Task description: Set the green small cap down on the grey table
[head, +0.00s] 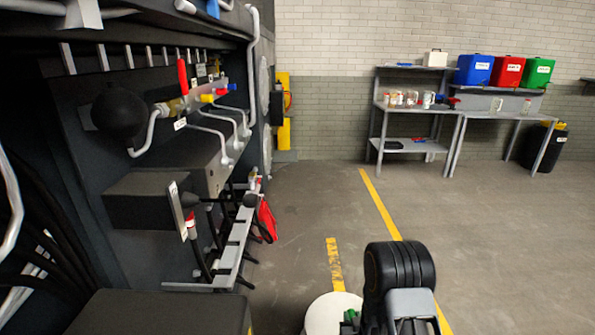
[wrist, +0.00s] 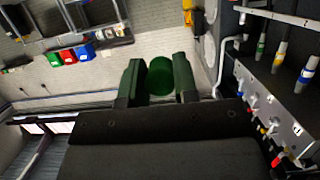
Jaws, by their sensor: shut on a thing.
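The green small cap (wrist: 160,77) sits between the two fingers of my gripper (wrist: 159,84) in the wrist view, and the gripper is shut on it. In the head view my arm is low at the right of centre, and a small bit of green shows beside it at the bottom edge, too small to make out. I cannot tell which is meant. The gripper is well away from both.
Blue (head: 473,69), red (head: 508,71) and green (head: 538,71) bins stand above the tables. A black bin (head: 543,148) is at the right. The dark chassis (head: 150,200) with pipes and valves fills the left. Open floor (head: 470,230) lies between me and the tables.

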